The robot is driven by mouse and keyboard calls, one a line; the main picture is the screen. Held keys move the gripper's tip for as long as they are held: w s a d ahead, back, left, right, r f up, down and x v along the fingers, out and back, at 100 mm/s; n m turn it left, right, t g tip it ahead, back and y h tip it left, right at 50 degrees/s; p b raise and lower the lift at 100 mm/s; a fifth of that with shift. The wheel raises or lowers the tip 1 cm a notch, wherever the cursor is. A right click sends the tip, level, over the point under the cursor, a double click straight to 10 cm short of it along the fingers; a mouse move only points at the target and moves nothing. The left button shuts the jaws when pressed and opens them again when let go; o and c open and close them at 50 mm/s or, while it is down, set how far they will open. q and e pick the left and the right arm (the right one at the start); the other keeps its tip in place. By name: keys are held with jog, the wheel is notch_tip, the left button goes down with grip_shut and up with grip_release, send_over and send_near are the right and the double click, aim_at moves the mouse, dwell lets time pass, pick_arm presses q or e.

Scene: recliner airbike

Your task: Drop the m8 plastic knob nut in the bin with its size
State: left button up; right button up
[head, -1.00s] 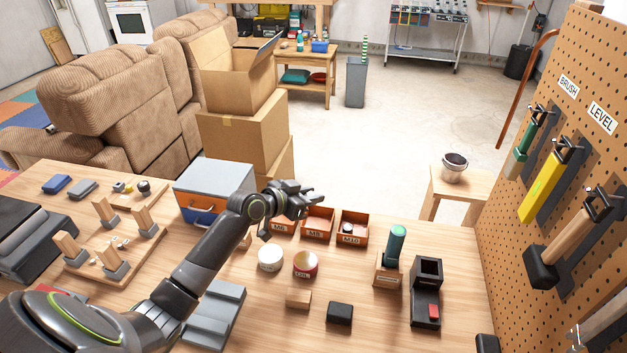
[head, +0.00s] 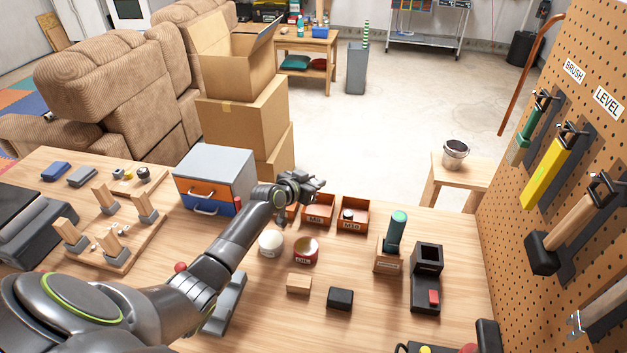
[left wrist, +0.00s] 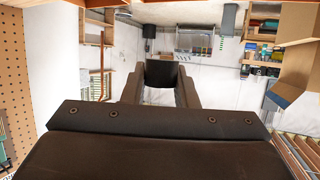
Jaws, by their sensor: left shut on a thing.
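My left gripper (head: 314,186) is over the back of the small orange bins, near the M6 and M8 ones. In the left wrist view its two fingers (left wrist: 160,88) are shut on a small black piece (left wrist: 160,73), which fits the knob nut; its size cannot be read. The piece is not clear in the head view. The M8 bin (head: 316,219) stands between the M6 bin (head: 292,214), partly hidden by my arm, and the M10 bin (head: 351,226). The M10 bin holds a dark piece. My right gripper is not in view.
A grey cabinet with an orange drawer (head: 215,178) stands left of the bins. A white round container (head: 270,242) and a red one (head: 305,251) stand in front. A green-handled tool in a wooden block (head: 388,260) and a black holder (head: 426,285) stand at right.

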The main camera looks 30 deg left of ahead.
pick_arm(q)
notch_tip(320, 180, down, 2)
jog(key=shift+f+b, duration=0.2)
jog(key=shift+b, duration=0.45)
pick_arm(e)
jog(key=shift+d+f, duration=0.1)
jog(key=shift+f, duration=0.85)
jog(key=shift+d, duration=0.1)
pick_arm(q)
jog(key=o, duration=1)
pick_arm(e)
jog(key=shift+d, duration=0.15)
pick_arm(q)
jog(key=shift+s+a+r, duration=0.15)
jog(key=shift+s+r, duration=0.1)
jog(key=shift+s, duration=0.3)
jog(key=v, duration=1.6)
jog(key=shift+s+r, duration=0.1)
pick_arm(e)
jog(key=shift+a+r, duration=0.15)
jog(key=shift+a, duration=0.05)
